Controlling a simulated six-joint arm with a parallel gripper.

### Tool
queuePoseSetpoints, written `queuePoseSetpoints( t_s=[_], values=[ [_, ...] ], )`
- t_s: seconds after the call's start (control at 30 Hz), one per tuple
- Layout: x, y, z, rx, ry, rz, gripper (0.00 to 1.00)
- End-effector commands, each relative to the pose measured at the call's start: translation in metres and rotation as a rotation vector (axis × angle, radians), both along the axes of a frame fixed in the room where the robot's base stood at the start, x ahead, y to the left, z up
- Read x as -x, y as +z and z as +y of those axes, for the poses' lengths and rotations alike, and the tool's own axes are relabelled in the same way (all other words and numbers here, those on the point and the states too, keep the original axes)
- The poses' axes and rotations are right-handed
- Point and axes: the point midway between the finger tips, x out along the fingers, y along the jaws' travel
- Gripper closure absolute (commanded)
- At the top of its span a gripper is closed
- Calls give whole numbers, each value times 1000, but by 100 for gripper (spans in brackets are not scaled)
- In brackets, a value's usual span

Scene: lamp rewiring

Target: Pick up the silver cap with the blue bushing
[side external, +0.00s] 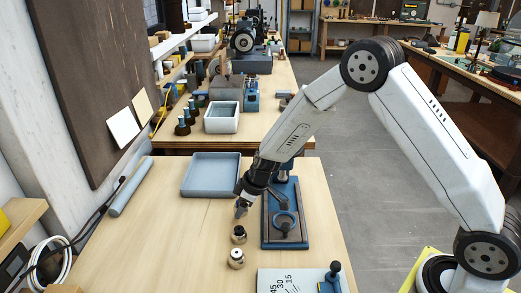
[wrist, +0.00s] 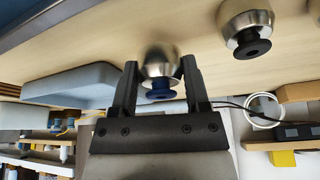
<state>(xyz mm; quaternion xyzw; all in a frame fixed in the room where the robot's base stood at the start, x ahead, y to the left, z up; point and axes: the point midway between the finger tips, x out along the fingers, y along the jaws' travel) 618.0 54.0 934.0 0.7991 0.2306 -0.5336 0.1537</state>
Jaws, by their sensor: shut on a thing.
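The silver cap with the blue bushing (wrist: 160,68) sits between the two fingers of my gripper (wrist: 157,76) in the wrist view. The fingers are shut on its sides, and the dark blue bushing faces the camera. In the side view my gripper (side external: 242,207) points down over the table, just behind the row of caps; the held cap is small and hard to make out there. Whether it touches the table is unclear. A second silver cap with a black bushing (wrist: 246,28) stands apart from the gripper in the wrist view.
Two caps stand in front of my gripper: one with a black bushing (side external: 238,235) and one with a pale bushing (side external: 236,258). A blue fixture (side external: 268,237) is close on the right. A grey-blue tray (side external: 211,193) lies behind left. The table's left middle is clear.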

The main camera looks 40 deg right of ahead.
Motion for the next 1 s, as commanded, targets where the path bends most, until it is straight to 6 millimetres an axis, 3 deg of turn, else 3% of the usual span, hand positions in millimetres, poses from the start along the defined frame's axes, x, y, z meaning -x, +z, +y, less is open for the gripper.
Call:
queuePoseSetpoints(
  t_s=[0.57,1.0],
  values=[
    [51,67,-5,1,-1,-3,100],
    [113,94,-10,0,-2,-2,100]
  ],
)
